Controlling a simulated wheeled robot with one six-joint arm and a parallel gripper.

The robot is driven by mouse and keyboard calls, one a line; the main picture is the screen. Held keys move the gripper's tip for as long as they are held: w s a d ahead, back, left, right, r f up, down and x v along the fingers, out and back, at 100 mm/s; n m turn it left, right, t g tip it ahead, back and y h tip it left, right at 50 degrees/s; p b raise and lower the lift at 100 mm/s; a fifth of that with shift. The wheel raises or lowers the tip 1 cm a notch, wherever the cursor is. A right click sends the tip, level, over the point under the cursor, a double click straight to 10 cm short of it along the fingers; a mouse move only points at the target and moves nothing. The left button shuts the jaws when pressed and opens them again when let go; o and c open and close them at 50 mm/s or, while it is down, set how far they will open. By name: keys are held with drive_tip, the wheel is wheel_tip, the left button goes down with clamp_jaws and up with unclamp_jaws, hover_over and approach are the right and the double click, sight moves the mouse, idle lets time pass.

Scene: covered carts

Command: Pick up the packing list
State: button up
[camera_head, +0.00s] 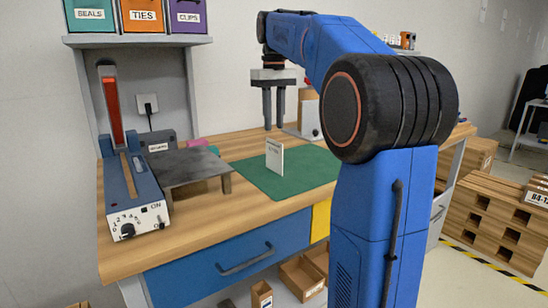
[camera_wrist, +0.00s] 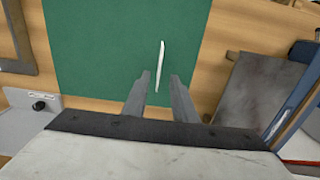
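A white card with small dark print, which looks like the packing list (camera_head: 274,160), stands upright on a green mat (camera_head: 300,172) on the wooden workbench. In the wrist view the card (camera_wrist: 161,60) shows nearly edge-on as a thin white strip on the mat (camera_wrist: 95,50). My gripper (camera_head: 274,127) is above the mat, higher than the card and apart from it. Its fingers point down. In the wrist view my gripper (camera_wrist: 160,78) is open, and the card's near end shows between the fingertips. Nothing is held.
A grey raised plate (camera_head: 188,168) stands left of the mat. A blue sealer-like device (camera_head: 133,196) with a dial is at the bench's left end. A shelf (camera_head: 140,41) with labelled bins hangs above. Cardboard boxes (camera_head: 302,277) lie below the bench.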

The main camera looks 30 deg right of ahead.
sight(274, 156)
wheel_tip(274, 156, down, 12)
drive_tip(key=shift+r, duration=0.25)
idle(0.4)
drive_tip(key=shift+c, duration=0.6)
clamp_jaws()
